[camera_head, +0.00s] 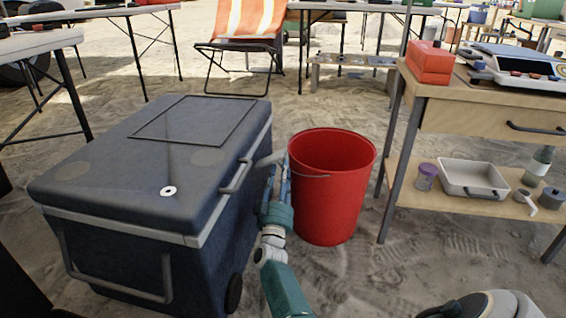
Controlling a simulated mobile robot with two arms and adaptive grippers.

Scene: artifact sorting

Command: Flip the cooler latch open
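A dark blue-grey cooler (110,185) with a light rim stands on the sand at the left, its lid down. A grey latch-like piece (237,177) sits at the lid's right edge. My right gripper (274,165) is just right of that piece, between the cooler and the red bucket. It looks apart from the latch, though contact is hard to judge. Its fingers are small and partly merged with the background, so I cannot tell whether they are open or shut. My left gripper is not in view.
A red bucket (330,195) stands close to the right of my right gripper. A wooden workbench (480,110) with a red box (430,63) is farther right. A folding chair (242,40) is behind. Open sand lies in the front middle.

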